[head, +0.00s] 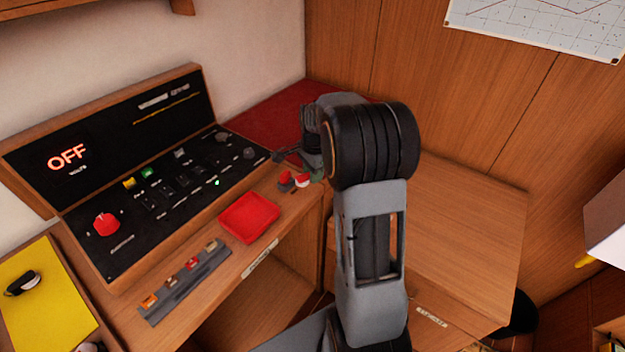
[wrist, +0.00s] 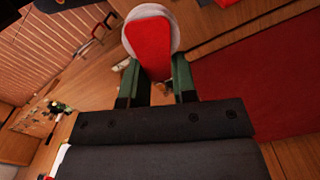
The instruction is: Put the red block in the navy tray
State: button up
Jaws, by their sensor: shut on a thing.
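My gripper (wrist: 157,78) has green fingers, one on each side of a red thing with a rounded white rim (wrist: 150,45), and is shut on it. In the head view my gripper (head: 309,177) is mostly hidden behind my arm, near the right end of the console's desk. Small red and white parts (head: 302,181) show beside it. No navy tray is visible; a shallow red tray (head: 249,217) lies on the desk's front, left of my gripper.
A black console (head: 165,185) with knobs and an OFF display stands behind the red tray. A grey strip (head: 185,282) with several small coloured pieces lies at front left. A yellow board (head: 45,300) is far left. The wooden surface (head: 465,240) right of my arm is clear.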

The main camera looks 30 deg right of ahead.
aim_at(312, 187)
jog(key=shift+w+d+f, duration=0.1)
jog(key=shift+w+f, duration=0.25)
jog(key=shift+f, duration=1.65)
jog(key=shift+f, duration=0.1)
jog(key=o, duration=0.5)
jog(key=shift+f, duration=0.1)
jog(key=o, duration=0.4)
jog(key=shift+o, duration=0.2)
